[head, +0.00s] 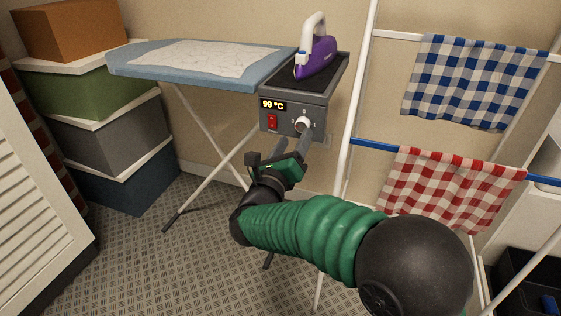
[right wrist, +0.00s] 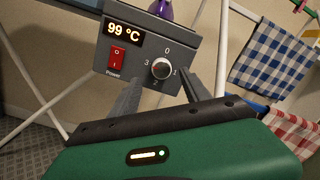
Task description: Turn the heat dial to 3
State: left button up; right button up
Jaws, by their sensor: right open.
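The heat dial (head: 303,124) is a round light knob on the front of a grey control box (head: 285,112) at the end of the ironing board. In the right wrist view the dial (right wrist: 161,69) has 0 above it, 1 at right, 2 below and 3 at left. I cannot tell for sure which number its mark faces. The box's display (right wrist: 124,31) reads 99 °C. My right gripper (head: 303,143) is open in front of the dial. In the wrist view its fingers (right wrist: 162,80) stand to either side of the dial; contact is not clear. My left gripper is out of view.
A red power switch (right wrist: 117,58) sits left of the dial. A purple iron (head: 316,56) stands on top of the box. The ironing board (head: 140,62) extends left. A drying rack with blue and red checked cloths (head: 475,82) stands close at right. Stacked boxes (head: 105,130) are at left.

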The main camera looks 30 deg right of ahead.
jog(key=p+v, duration=0.2)
jog(key=v, duration=1)
jog(key=shift+s+a, duration=0.2)
jog(key=shift+a, duration=0.05)
jog(key=w+a+f+n+y+p, duration=0.2)
jog(key=a+f+n+y, duration=0.35)
jog(key=n, duration=0.65)
jog(key=w+a+f+n+y+p, duration=0.1)
jog(key=w+a+f+n+y, duration=0.15)
jog(key=f+n+y, duration=0.7)
jog(key=s+d+f+n+g+p, duration=0.1)
jog(key=s+d+f+n+g, duration=0.15)
jog(key=s+n+g, duration=0.4)
jog(key=s+d+f+n+g+p, duration=0.1)
jog(key=s+f+n+g, duration=0.25)
jog(key=s+n, duration=0.65)
notch_tip(320, 180, up, 37)
jog(key=s+n+p, duration=0.1)
jog(key=p, duration=3.6)
jog(key=shift+s+d+f+p, duration=0.15)
jog(key=shift+s+d+p, duration=0.05)
jog(key=shift+p, duration=0.15)
